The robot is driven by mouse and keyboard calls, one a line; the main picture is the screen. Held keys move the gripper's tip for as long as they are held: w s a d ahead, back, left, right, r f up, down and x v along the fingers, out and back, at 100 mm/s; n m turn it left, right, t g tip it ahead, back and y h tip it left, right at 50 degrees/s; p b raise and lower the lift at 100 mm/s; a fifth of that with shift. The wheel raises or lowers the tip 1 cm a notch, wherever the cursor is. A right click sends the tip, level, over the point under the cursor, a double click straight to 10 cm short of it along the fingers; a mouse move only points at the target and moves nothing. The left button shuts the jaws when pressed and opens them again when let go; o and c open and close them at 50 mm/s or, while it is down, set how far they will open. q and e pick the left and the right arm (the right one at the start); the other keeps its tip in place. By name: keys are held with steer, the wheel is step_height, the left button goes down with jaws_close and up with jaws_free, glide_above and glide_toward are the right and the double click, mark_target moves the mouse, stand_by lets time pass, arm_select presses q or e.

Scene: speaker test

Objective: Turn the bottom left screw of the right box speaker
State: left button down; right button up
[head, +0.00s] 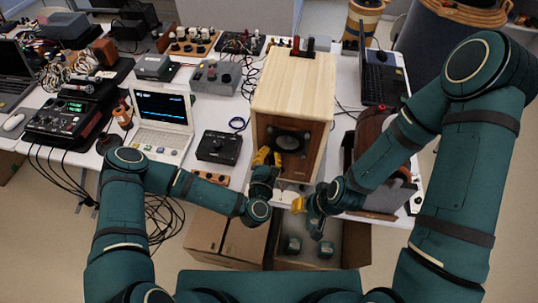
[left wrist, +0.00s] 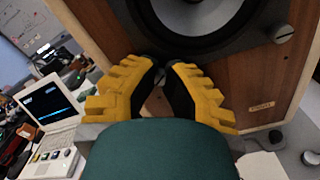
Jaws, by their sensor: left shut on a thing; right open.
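A box speaker (head: 294,90) with a pale wooden top stands at the middle of the table, its darker front with the round driver facing me. The front also shows in the left wrist view (left wrist: 262,72), with the driver (left wrist: 205,15) at the top. My left gripper (head: 265,157) is at the lower left of the driver. In the left wrist view, its yellow-backed fingers (left wrist: 163,68) are shut on the bottom left screw, which they mostly hide. Another screw (left wrist: 283,33) shows to the right of it. My right gripper (head: 300,204) is open and empty, below and in front of the speaker.
A black control box (head: 218,147) and a white laptop (head: 160,112) stand left of the speaker. A dark laptop (head: 382,80) stands to the right. Cardboard boxes (head: 226,236) are on the floor below.

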arm_select(q)
steer(key=m, duration=0.4)
steer(key=shift+r+m+b, duration=0.1)
steer(key=shift+m+b, duration=0.2)
steer(key=shift+m, duration=0.1)
steer(key=m, duration=0.5)
steer(key=m+b, duration=0.1)
steer(key=m, duration=0.4)
steer(key=m+b, duration=0.1)
steer(key=m, duration=0.3)
steer(key=shift+m, duration=0.3)
steer(key=m+b, duration=0.2)
steer(key=m, duration=0.2)
steer(key=shift+d, duration=0.1)
steer(key=m+b, duration=0.3)
steer(key=m, duration=0.2)
steer(key=m+b, duration=0.2)
steer(key=m, duration=0.1)
steer(key=shift+m+b, duration=1)
steer(key=shift+m, duration=0.3)
